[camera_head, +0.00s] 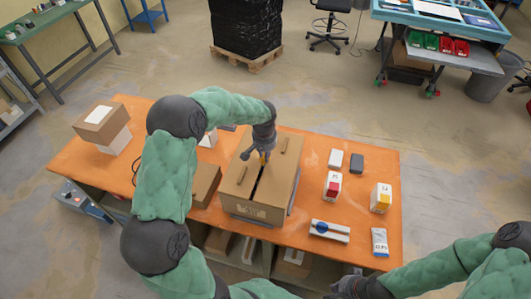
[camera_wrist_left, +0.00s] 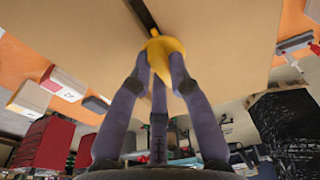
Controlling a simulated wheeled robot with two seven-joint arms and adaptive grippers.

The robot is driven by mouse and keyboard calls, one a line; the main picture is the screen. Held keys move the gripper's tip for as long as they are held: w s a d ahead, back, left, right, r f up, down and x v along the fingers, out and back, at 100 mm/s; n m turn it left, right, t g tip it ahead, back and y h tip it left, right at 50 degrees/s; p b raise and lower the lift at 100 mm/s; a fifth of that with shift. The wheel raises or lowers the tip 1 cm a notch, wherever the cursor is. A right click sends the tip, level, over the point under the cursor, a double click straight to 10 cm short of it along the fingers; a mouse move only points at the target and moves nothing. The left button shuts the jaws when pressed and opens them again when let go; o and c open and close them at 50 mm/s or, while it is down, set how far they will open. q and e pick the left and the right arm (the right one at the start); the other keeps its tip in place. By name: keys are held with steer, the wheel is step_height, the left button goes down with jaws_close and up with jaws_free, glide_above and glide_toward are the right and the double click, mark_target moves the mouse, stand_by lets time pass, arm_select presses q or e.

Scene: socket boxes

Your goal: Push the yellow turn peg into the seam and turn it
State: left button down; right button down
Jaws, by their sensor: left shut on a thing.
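The yellow turn peg (camera_wrist_left: 163,45) is between the fingers of my left gripper (camera_wrist_left: 160,62) in the left wrist view, right at the dark seam (camera_wrist_left: 143,15) of the cardboard box. In the head view the peg (camera_head: 263,159) shows as a small yellow spot under my left gripper (camera_head: 260,153). The brown box (camera_head: 237,187) stands on the orange table, with the seam (camera_head: 259,183) running along its top. How deep the peg sits in the seam cannot be told. My right gripper (camera_head: 350,283) is at the bottom of the head view, in front of the table; its fingers are not clear.
On the orange table (camera_head: 310,150), right of the box, are a red-and-white box (camera_head: 332,187), a yellow-and-white box (camera_head: 381,198), a white block (camera_head: 335,159), a dark block (camera_head: 357,163) and a blue-knobbed device (camera_head: 329,231). A stacked box (camera_head: 101,121) stands at the left.

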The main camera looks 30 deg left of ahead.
arm_select(q)
steer(key=shift+f, duration=0.6)
steer(key=n+b, duration=0.2)
steer(key=n, duration=0.1)
steer(key=shift+w+f+n, duration=0.1)
steer(key=shift+n, duration=0.3)
steer(key=shift+w+n+g+y+b, duration=0.1)
steer(key=shift+n+g+y+b, duration=0.25)
steer(key=shift+n+b, duration=1.55)
steer(key=n+b, duration=0.2)
steer(key=n, duration=0.3)
steer(key=shift+a+g, duration=0.1)
steer(key=shift+g, duration=0.15)
steer(key=n+b, duration=0.1)
steer(key=n, duration=0.2)
steer(key=shift+w+n, duration=0.1)
steer(key=shift+n, duration=0.2)
steer(key=shift+a+n+g+b, duration=0.1)
steer(key=shift+n+g+b, duration=0.25)
steer(key=shift+n, duration=0.75)
steer(key=c, duration=1.1)
jaws_free()
